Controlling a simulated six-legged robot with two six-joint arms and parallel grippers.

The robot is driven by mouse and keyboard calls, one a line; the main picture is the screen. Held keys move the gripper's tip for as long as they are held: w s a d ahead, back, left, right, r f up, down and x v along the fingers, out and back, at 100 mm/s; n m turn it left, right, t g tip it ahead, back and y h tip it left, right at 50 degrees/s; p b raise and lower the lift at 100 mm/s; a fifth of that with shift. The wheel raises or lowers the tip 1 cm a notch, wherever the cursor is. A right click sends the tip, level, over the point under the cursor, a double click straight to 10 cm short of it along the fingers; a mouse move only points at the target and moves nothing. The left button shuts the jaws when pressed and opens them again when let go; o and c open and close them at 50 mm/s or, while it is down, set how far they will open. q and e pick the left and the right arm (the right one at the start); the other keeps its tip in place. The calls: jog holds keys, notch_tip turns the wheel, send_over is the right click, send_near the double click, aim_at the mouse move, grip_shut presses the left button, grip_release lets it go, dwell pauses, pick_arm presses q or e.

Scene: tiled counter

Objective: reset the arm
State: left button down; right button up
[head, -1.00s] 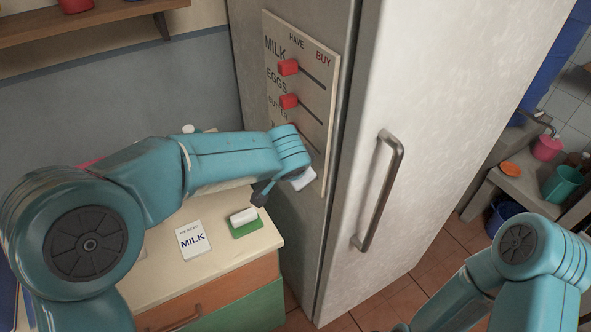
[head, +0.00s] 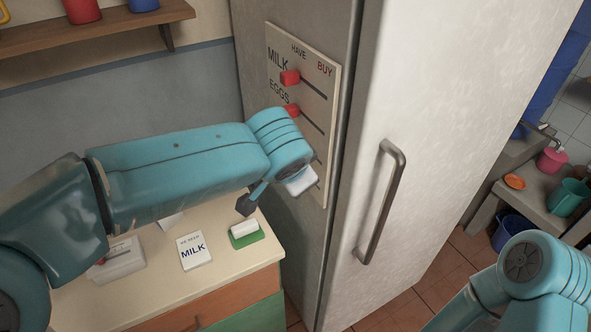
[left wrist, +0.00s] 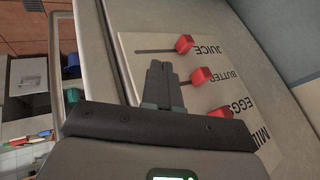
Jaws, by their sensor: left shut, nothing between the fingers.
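A list board (head: 305,100) with the words HAVE and BUY hangs on the fridge side. In the head view the red MILK knob (head: 290,77) and EGGS knob (head: 292,110) sit at the label end of their slots; my left arm hides the lower rows. In the left wrist view the red JUICE knob (left wrist: 184,44), BUTTER knob (left wrist: 202,76) and EGGS knob (left wrist: 220,113) show near their labels. My left gripper (left wrist: 159,70) is shut and empty in front of the board; I cannot tell whether it touches. My right gripper is out of view.
The fridge (head: 430,130) has a long handle (head: 385,200) to the board's right. Below my left arm, a counter (head: 235,268) holds a MILK card (head: 193,250) and a green dish with a white block (head: 246,234). A shelf (head: 100,35) is upper left.

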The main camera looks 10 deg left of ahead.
pick_arm(q)
jog(key=s+f+n+g+h, duration=0.1)
jog(key=s+f+n+g, duration=0.15)
jog(key=f, duration=0.95)
jog(key=s+f+n+g+h, duration=0.1)
jog(key=s+f+g+h, duration=0.2)
jog(key=f, duration=1)
jog(key=s+a+f+n, duration=0.2)
jog(key=s+f+n, duration=0.2)
jog(key=s+f, duration=0.3)
jog(key=s+a+f+n+g, duration=0.1)
jog(key=s+a+f+n, duration=0.2)
jog(key=s+f, duration=0.5)
jog(key=s+n, duration=0.1)
jog(key=s, duration=0.2)
jog(key=shift+s+a+f, duration=0.15)
jog(key=shift+a+f, duration=0.1)
jog(key=shift+a, duration=0.1)
jog(key=shift+g, duration=0.25)
